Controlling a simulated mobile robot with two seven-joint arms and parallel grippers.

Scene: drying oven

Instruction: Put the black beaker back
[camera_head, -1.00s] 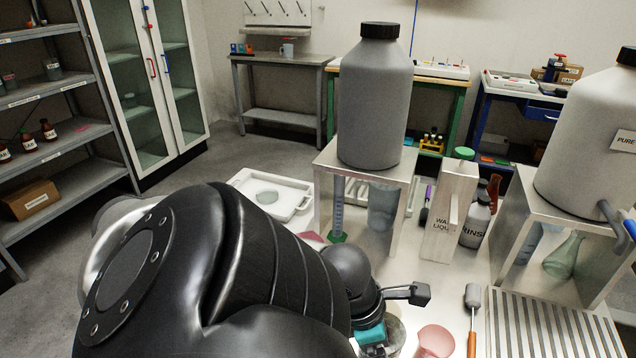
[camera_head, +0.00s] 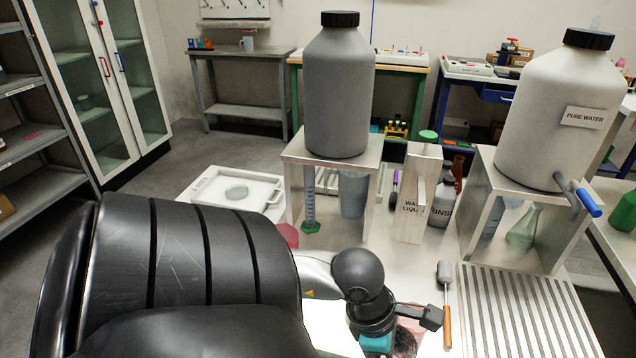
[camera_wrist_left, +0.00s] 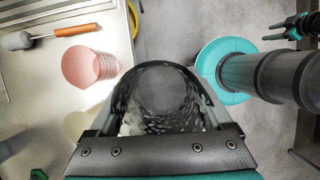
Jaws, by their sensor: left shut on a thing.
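The black beaker (camera_wrist_left: 160,92) fills the middle of the left wrist view. It is dark and speckled, with a round end showing. My left gripper (camera_wrist_left: 160,115) is shut on it, with a finger on either side. In that view the beaker appears over the grey floor, just beyond the bench edge. In the head view my left gripper (camera_head: 385,340) is low in the centre, and the beaker is mostly hidden there.
A pink beaker (camera_wrist_left: 90,65) stands on the bench near its edge, beside a brush with an orange handle (camera_head: 447,320). A slatted rack (camera_head: 525,310) is at right. Metal stands with big bottles (camera_head: 340,90) and (camera_head: 555,110), a waste box (camera_head: 418,190) and a white tray (camera_head: 215,190) stand behind.

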